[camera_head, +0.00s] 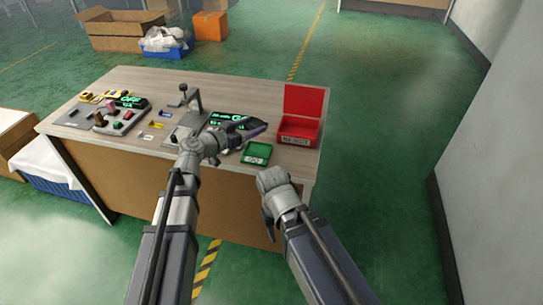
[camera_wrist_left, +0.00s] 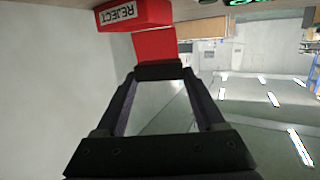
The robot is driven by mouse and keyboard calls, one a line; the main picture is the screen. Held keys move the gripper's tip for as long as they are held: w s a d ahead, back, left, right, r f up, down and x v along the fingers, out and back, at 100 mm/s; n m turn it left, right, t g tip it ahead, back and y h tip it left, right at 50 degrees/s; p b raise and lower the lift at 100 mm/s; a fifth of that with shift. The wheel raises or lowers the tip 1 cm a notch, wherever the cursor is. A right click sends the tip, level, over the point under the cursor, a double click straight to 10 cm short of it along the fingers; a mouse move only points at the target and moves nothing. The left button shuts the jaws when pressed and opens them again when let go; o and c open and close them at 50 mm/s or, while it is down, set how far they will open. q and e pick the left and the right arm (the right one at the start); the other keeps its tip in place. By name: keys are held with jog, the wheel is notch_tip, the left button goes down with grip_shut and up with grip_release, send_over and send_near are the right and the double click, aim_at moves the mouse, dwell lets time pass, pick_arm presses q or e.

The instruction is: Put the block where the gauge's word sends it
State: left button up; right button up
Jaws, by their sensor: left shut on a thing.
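My left gripper (camera_head: 258,126) is above the right part of the table, left of the red bin. In the left wrist view its fingers (camera_wrist_left: 160,78) are shut on a small dark block (camera_wrist_left: 158,71) at the tips. A red bin (camera_head: 298,128) with its lid raised stands at the table's right end; in the left wrist view its label reads REJECT (camera_wrist_left: 120,13). A green tray (camera_head: 257,152) with a small label sits in front. A dark display with green letters (camera_head: 228,117) is partly behind my left gripper; its word is unclear. My right gripper (camera_head: 272,180) hangs near the front edge.
A grey lever fixture (camera_head: 193,98) stands mid-table. Another green-lettered display (camera_head: 132,102) and a panel with coloured knobs (camera_head: 115,118) are at the left. Small labelled plates lie between. Cardboard boxes (camera_head: 118,35) stand on the floor behind.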

pick_arm(q)
jog(key=b, duration=0.6)
send_over(253, 155)
jog(key=shift+f, duration=3.15)
notch_tip(253, 155, down, 4)
jog(key=b, duration=0.4)
jog(key=shift+r, duration=0.15)
jog(key=o, duration=1.3)
jog(key=shift+r, duration=0.1)
jog(key=p+v, duration=0.2)
jog(key=v, duration=1)
